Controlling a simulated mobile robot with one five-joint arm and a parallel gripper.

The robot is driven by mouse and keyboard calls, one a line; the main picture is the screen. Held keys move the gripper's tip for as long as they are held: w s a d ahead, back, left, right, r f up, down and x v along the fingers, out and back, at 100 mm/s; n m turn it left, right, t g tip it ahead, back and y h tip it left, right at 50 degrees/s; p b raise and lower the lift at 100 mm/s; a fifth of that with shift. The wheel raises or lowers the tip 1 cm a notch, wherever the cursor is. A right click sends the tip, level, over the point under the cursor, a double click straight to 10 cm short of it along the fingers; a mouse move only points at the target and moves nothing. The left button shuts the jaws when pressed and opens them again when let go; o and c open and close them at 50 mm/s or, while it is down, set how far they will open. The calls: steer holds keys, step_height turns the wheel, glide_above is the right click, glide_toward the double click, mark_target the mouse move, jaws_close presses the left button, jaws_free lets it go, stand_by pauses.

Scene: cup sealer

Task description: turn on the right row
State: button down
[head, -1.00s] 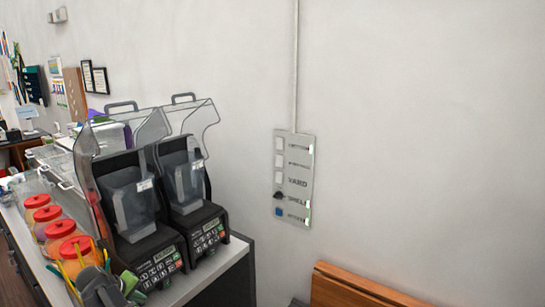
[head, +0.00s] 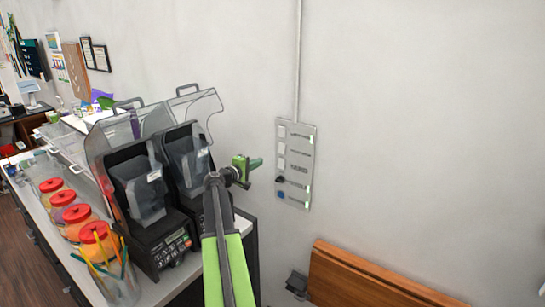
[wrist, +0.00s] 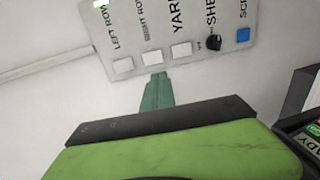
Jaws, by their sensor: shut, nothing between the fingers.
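The switch panel (head: 305,165) is a pale grey plate on the wall, with a column of switches. In the wrist view, the white RIGHT ROW switch (wrist: 152,57) sits between the LEFT ROW switch (wrist: 122,65) and the YARD switch (wrist: 181,49). In the head view, the right row switch (head: 281,148) is second from the top. My green gripper (head: 258,163) is shut and empty, left of the panel. In the wrist view its fingertips (wrist: 156,77) point at the right row switch from just below. I cannot tell whether they touch the panel.
A black knob (wrist: 213,42) and a blue switch (wrist: 243,35) are farther along the panel. Black cup sealers (head: 140,190) and red-lidded jars (head: 75,213) stand on the counter at left. A wooden bench (head: 370,280) is below the panel. Wall right of the panel is bare.

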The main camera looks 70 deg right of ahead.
mark_target(280, 152)
steer(key=b+x, duration=0.1)
steer(key=x, duration=1.2)
steer(key=shift+d+f+b, duration=0.1)
steer(key=shift+d+b, duration=0.2)
steer(key=shift+d, duration=0.1)
steer(key=shift+s, duration=0.1)
